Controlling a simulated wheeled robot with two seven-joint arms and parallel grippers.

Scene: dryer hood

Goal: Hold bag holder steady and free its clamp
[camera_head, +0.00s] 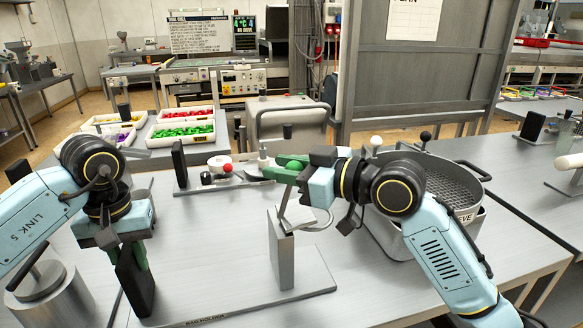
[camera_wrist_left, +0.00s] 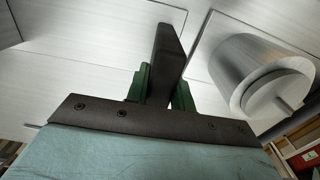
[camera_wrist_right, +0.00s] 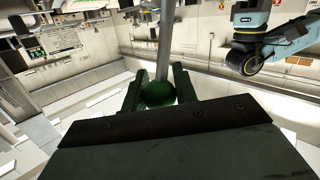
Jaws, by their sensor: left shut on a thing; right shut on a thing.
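The bag holder is a flat grey base plate (camera_head: 245,300) with a square metal post (camera_head: 282,258) at its right and a black upright grip (camera_head: 133,290) at its left. My left gripper (camera_head: 137,258) points down and is shut on the black grip, which also shows between its fingers in the left wrist view (camera_wrist_left: 165,62). My right gripper (camera_head: 283,168) is above the post. In the right wrist view it is shut around a green ball knob (camera_wrist_right: 158,93) on a thin metal rod (camera_wrist_right: 167,40). In the head view the clamp's thin rod slants above the post; the knob is hidden.
A round metal sieve (camera_head: 465,215) stands close to the right arm. A metal cylinder (camera_head: 50,297) stands at the lower left. White trays (camera_head: 150,137) of coloured pieces and a small fixture (camera_head: 222,163) are behind. The plate's middle is clear.

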